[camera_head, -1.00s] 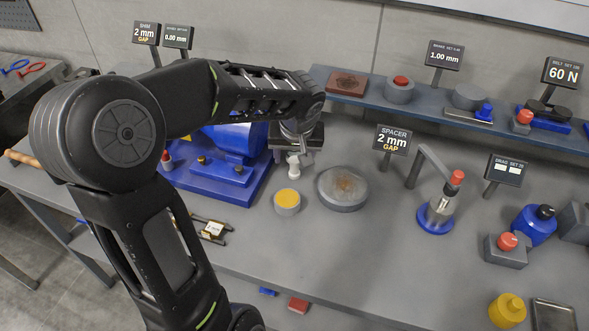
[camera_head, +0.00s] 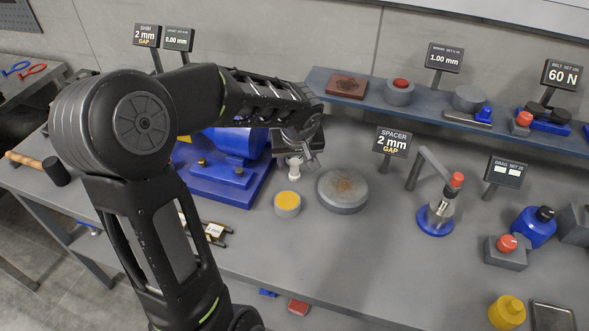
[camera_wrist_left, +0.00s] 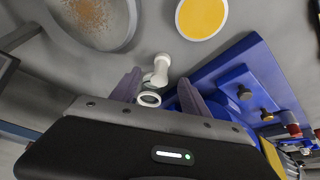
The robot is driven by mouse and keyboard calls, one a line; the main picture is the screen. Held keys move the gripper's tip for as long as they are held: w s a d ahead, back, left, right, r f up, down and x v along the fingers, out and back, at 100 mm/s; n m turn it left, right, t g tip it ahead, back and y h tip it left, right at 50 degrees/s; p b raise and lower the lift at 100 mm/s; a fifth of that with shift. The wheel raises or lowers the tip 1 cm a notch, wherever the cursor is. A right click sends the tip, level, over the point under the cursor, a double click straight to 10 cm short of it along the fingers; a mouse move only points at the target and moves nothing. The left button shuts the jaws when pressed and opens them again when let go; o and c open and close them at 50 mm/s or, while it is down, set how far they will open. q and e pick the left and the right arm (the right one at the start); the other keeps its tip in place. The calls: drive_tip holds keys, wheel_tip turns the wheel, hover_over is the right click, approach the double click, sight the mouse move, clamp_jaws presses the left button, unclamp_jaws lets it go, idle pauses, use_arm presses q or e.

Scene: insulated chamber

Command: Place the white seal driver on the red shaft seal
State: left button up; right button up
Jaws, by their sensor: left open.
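The white seal driver (camera_head: 294,168) stands on the bench just right of the blue machine. In the left wrist view the white driver (camera_wrist_left: 158,70) shows its ring-shaped end, between the two fingers in the picture. My left gripper (camera_head: 305,161) is open above and beside it; I cannot tell whether a finger touches it. A small red part (camera_wrist_left: 293,131) by the blue machine shows at the right edge of the left wrist view; I cannot tell whether it is the red shaft seal. My left arm covers that area in the head view. My right gripper is not in view.
The blue machine (camera_head: 222,180) stands left of the driver. A pot with a yellow top (camera_head: 287,204) and a round grey dish (camera_head: 343,191) are close in front and to the right. A mallet (camera_head: 40,166) lies at the left. Bare bench (camera_head: 390,250) lies front right.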

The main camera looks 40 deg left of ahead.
sight(295, 164)
use_arm(q)
drive_tip(key=shift+f, duration=0.1)
drive_tip(key=p+x, duration=0.1)
drive_tip(key=x, duration=0.4)
drive_tip(key=shift+a, duration=0.15)
drive_tip(key=shift+c, duration=0.4)
clamp_jaws()
idle(0.4)
